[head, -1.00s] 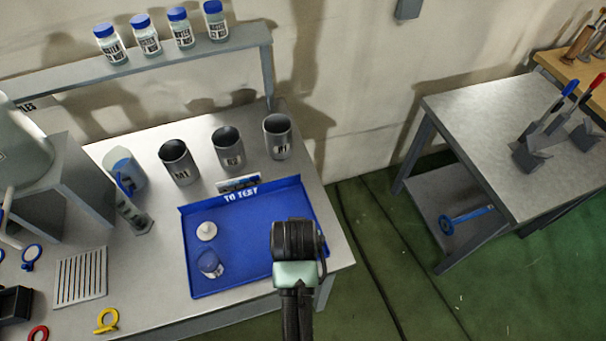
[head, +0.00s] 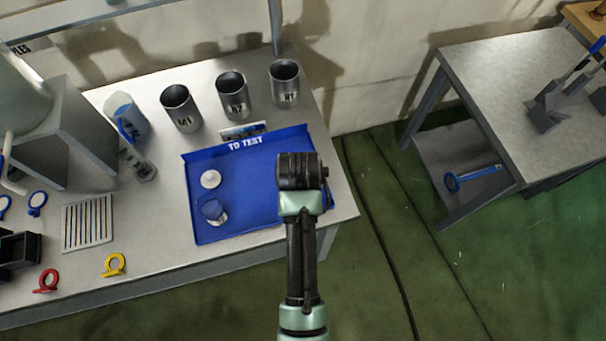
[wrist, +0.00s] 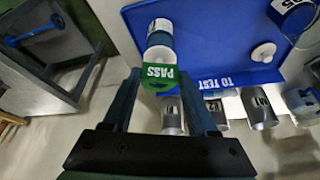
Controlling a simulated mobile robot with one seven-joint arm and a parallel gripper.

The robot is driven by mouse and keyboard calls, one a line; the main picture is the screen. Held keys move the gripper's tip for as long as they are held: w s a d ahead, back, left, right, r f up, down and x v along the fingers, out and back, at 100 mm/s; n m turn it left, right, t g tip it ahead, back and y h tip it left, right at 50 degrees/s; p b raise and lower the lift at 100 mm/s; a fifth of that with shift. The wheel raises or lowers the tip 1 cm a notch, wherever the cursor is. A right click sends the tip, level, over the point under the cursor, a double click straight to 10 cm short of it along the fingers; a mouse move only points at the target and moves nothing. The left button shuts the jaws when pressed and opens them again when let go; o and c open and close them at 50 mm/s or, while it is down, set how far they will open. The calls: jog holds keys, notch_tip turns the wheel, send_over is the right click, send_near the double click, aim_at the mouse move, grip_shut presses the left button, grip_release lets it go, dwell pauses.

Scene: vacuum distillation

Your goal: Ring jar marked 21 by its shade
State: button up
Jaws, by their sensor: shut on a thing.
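My gripper (wrist: 160,82) is shut on a green ring tag (wrist: 158,77) marked PASS. In the head view my gripper (head: 299,160) is over the right part of the blue TO TEST tray (head: 250,183), and my wrist hides the tag there. In the wrist view a jar (wrist: 160,38) with a white label stands just beyond the tag, close to it. I cannot read its number or tell whether the ring is around it.
A white knobbed lid (head: 210,179) lies in the tray. A small card (head: 243,131) and several metal beakers (head: 232,97) stand behind it. Yellow (head: 114,264), red (head: 47,281) and blue (head: 37,203) rings lie at left. A second table (head: 500,95) is at right.

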jog(key=shift+f+b, duration=0.8)
jog(key=shift+f, duration=0.9)
jog(key=o, duration=1.4)
jog(key=shift+c, duration=0.2)
jog(key=b+v, duration=0.1)
jog(key=v, duration=1.2)
jog(key=shift+w, duration=0.15)
